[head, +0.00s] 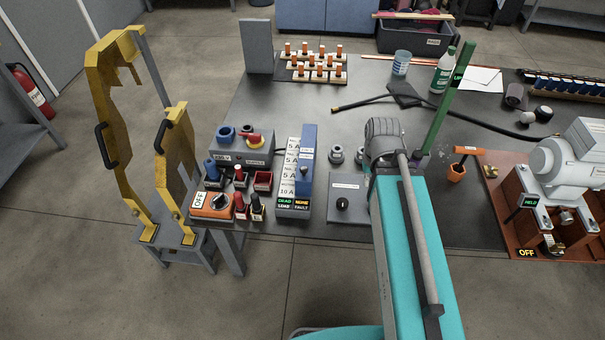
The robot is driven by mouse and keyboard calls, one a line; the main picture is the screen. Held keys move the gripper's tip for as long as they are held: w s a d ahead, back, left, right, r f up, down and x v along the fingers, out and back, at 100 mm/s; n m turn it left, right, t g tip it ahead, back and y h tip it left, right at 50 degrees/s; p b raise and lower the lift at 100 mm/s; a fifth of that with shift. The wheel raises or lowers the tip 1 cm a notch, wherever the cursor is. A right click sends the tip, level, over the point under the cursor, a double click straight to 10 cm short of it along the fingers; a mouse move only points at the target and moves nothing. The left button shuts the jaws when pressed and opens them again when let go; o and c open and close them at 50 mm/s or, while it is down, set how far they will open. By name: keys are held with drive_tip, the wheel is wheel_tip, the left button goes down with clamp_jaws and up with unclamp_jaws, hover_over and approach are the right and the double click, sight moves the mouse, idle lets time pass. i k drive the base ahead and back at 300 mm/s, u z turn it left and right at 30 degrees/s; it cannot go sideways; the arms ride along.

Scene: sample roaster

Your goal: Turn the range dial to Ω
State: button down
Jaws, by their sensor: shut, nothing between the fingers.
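An orange meter (211,214) lies near the left front corner of the bench. It has a white display reading OFF. Its round black range dial (221,202) carries a light pointer mark. The markings around the dial are too small to read, so I cannot make out Ω. Red and black probes or plugs (240,206) stand right beside the meter. My gripper does not show; my teal arm reaches over the front edge of the bench, well right of the meter, and its far end is hidden behind the grey joint.
A grey box with blue and red knobs (240,157) stands behind the meter. A blue fuse panel (304,172) and a grey box with a black knob (345,207) stand between meter and arm. Yellow guards (113,130) rise at the left. A motor (575,160) stands right.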

sight(218, 199)
drive_tip(key=u, duration=1.35)
